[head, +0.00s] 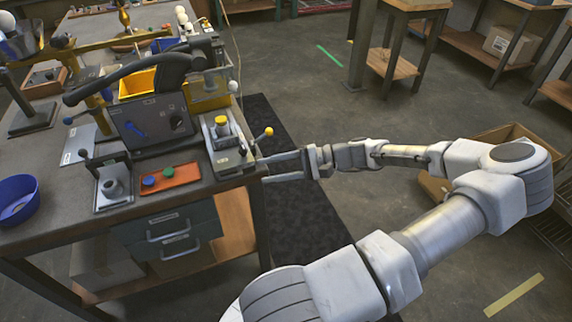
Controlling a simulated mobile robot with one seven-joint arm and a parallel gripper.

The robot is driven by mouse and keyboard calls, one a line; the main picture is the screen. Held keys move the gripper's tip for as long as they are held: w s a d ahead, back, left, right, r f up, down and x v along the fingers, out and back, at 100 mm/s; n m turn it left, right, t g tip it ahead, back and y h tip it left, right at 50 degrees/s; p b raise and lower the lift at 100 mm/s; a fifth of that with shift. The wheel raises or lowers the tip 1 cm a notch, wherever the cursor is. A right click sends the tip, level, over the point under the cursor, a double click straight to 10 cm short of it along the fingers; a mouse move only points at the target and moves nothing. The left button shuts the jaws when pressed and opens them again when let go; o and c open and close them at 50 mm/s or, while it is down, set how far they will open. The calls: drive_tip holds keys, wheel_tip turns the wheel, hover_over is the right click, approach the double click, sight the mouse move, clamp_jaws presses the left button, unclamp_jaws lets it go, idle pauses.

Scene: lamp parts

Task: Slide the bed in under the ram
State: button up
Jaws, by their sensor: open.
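A grey metal bed (226,158) lies near the right edge of the workbench, with a yellow-capped cylinder (221,125) standing on it. A short rod with a yellow ball knob (268,132) sticks out at its right side. Behind it stands a press-like machine (208,78) with a dark curved arm; I cannot clearly make out its ram. My gripper (267,168) is open and appears empty, at the bench's right edge, to the right of the bed and below the yellow knob. Its two fingers point left, and I cannot tell whether they touch anything.
A dark upright panel (150,125) stands left of the bed. An orange tray (170,178) with blue and green pieces, a grey fixture (112,188) and a blue bowl (17,200) sit along the front.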

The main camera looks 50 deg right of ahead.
drive_tip(key=shift+v, duration=2.1)
